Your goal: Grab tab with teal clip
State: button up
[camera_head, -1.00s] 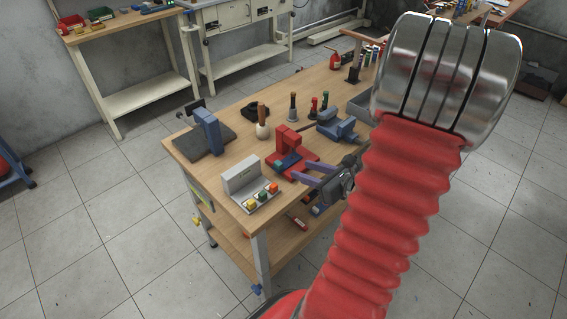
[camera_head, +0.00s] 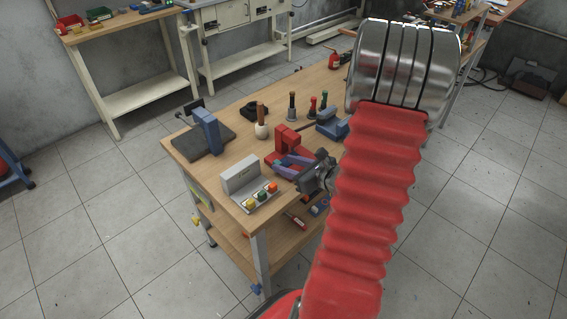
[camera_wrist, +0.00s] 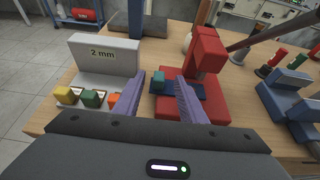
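A teal clip (camera_wrist: 158,80) sits at the near left end of a dark blue tab (camera_wrist: 197,88), which lies in a red fixture (camera_wrist: 213,62) with an upright block. The red fixture also shows in the head view (camera_head: 287,136), where my fingers partly cover it. My gripper (camera_wrist: 158,75) has two purple fingers, spread apart with nothing between them in contact. In the wrist view the teal clip appears between the fingertips, with the right finger overlapping part of the tab. I cannot tell the exact height of the fingers above it. The gripper also shows in the head view (camera_head: 280,164).
A grey "2 mm" stand (camera_wrist: 103,55) with yellow, green and orange clips is to the left. A blue fixture (camera_wrist: 287,98) is to the right.

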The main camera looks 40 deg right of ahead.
aim_at(277, 162)
jog(key=shift+w+f, duration=0.15)
jog(key=shift+w, duration=0.2)
jog(key=shift+x, duration=2.65)
jog(key=shift+a, duration=0.1)
jog(key=shift+c, duration=0.5)
grip_shut()
